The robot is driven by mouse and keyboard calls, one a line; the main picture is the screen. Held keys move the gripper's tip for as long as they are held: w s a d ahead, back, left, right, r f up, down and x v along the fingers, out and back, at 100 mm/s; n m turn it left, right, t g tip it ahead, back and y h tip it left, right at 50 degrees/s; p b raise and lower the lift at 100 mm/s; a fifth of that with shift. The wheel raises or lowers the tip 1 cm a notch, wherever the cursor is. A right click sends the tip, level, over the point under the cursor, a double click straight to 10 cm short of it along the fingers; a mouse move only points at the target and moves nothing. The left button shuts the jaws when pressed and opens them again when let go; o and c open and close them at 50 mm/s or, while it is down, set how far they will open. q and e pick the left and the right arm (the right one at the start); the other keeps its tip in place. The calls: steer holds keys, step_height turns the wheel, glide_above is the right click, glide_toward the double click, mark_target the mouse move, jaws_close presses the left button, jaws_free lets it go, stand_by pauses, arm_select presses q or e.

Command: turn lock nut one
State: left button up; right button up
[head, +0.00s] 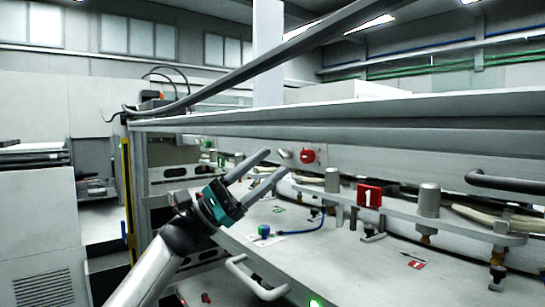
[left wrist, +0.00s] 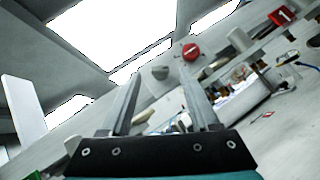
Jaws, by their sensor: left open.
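A red block marked 1 (head: 369,195) sits on a long grey bar (head: 395,208) in the head view, and its red face (left wrist: 281,15) shows at the upper right of the left wrist view. A grey cylindrical knob (head: 332,180) stands left of the block and another (head: 429,198) right of it. I cannot tell which part is lock nut one. My left gripper (head: 276,163) is open and empty, its fingers pointing up and right, left of the block and apart from both knobs. Its fingers (left wrist: 159,75) also show in the left wrist view. My right gripper is not in view.
A red knob (head: 307,156) and a small grey knob (head: 285,153) are on the panel behind my fingertips. A shelf (head: 350,118) overhangs the bench. A blue cable (head: 305,226), a green-and-blue part (head: 264,231) and a red label (head: 416,265) lie on the bench top.

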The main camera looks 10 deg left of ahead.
arm_select(q)
steer(key=shift+x, duration=0.9)
steer(key=shift+c, duration=0.2)
jaws_close()
